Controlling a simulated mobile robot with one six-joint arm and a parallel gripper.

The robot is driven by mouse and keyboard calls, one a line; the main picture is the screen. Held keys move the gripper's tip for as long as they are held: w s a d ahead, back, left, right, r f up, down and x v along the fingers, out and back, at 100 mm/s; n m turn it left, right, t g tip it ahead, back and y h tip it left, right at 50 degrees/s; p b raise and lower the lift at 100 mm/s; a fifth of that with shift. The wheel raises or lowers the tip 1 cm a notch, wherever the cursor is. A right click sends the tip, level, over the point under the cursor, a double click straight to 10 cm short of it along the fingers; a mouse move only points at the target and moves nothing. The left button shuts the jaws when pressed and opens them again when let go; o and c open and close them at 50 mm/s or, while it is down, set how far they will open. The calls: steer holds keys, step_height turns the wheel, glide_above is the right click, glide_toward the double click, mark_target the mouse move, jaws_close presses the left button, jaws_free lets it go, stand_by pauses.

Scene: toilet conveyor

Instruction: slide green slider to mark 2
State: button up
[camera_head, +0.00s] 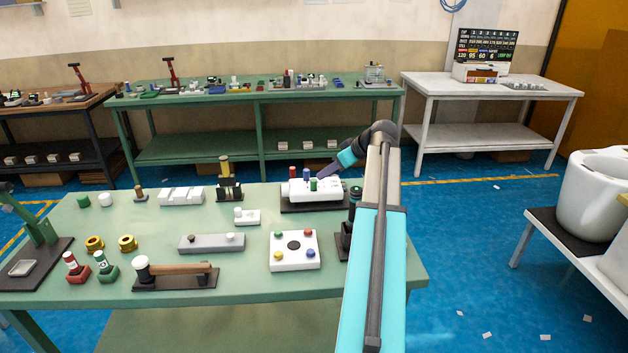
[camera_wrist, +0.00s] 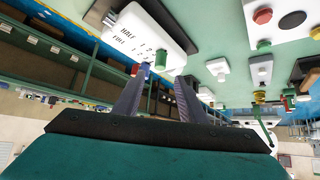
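A white slider box (camera_head: 322,190) stands on a dark base at the back right of the green table. In the wrist view the box (camera_wrist: 148,32) carries small printed marks, and the green slider (camera_wrist: 161,60) and blue slider (camera_wrist: 145,68) stick out toward my gripper (camera_wrist: 157,80). My gripper is open, its fingers apart just short of the green slider. In the head view, my gripper (camera_head: 326,174) reaches the box from behind.
A white panel with coloured buttons (camera_head: 282,262) lies in front of the box. A dark stand (camera_head: 345,240) is at the table's right edge near my arm. A stand with a yellow-topped piece (camera_head: 229,190) is to the left. Some bare green tabletop lies between them.

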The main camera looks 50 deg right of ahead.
mark_target(314, 180)
steer(key=p+x, duration=0.1)
steer(key=x, duration=0.8)
steer(key=shift+w+f+p, duration=0.15)
steer(key=shift+p, duration=0.15)
jaws_close()
